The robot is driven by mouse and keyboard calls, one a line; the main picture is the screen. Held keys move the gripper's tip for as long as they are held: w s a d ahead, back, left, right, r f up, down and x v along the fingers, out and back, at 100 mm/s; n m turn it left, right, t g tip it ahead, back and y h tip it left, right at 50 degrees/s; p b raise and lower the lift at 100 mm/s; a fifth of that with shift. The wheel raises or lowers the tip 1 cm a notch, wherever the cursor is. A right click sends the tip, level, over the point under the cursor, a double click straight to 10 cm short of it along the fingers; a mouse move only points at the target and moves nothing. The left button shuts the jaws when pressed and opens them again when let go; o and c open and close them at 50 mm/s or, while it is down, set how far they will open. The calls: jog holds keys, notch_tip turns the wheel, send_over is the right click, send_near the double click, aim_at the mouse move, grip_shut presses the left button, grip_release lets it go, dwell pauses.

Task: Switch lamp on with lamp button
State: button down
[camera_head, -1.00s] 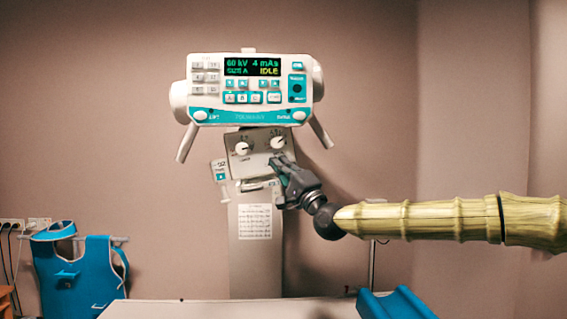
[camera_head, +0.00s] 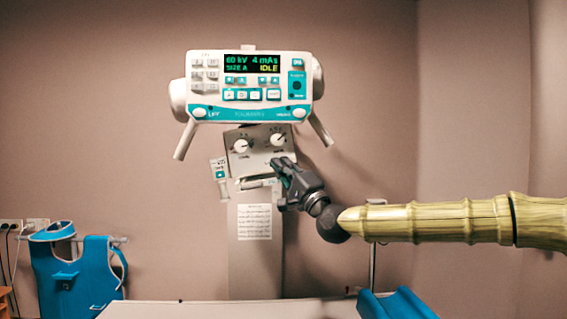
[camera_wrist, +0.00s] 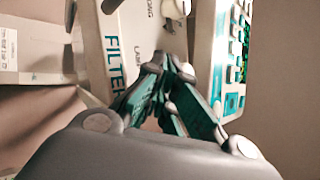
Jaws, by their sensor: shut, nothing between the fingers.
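The grey-white collimator box (camera_head: 256,164) hangs under the console and has two round white knobs. My gripper (camera_head: 275,164) is shut and empty, with its fingertips at the lower right of the box's front, below the right knob (camera_head: 277,139). In the wrist view, my fingertips (camera_wrist: 166,62) lie beside a partly covered label (camera_wrist: 137,55) that seems to start "LAM". The lamp button itself cannot be made out and may be hidden behind the fingers. Whether the fingertips touch the panel is unclear. No light patch from a lamp is seen.
The console (camera_head: 249,88) above reads 60 kV, 4 mAs, IDLE, with handles angling down at both sides. A table top (camera_head: 200,310) and a blue cushion (camera_head: 398,304) lie below. A blue apron (camera_head: 76,270) hangs at the left wall.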

jog(key=s+b, duration=0.1)
jog(key=s, duration=0.3)
jog(key=shift+s+b, duration=0.3)
jog(key=shift+b, duration=0.1)
dwell(0.7)
